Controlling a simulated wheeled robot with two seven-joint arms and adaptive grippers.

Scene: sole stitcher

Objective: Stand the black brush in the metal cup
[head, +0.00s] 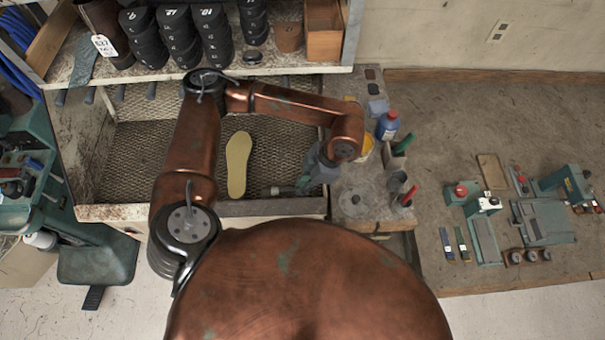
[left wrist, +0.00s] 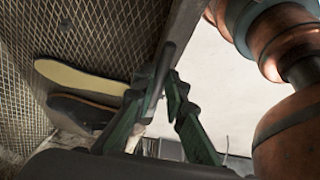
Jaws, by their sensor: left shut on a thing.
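My left gripper (head: 303,183) reaches over the front right part of the mesh-floored tray. In the left wrist view its green fingers (left wrist: 170,78) are closed on the black brush (left wrist: 163,62), whose dark handle sticks out past the fingertips. A pale part shows lower down between the fingers. In the head view the brush is small and mostly hidden by the gripper. A small grey cup (head: 397,181), which looks like the metal cup, stands on the worn bench top to the right of the gripper, apart from it. My right gripper is not in view.
A yellow sole (head: 238,164) lies in the mesh tray (head: 270,208) left of the gripper. A blue bottle (head: 388,125), a green-handled tool (head: 404,143) and a red-handled tool (head: 409,195) stand near the cup.

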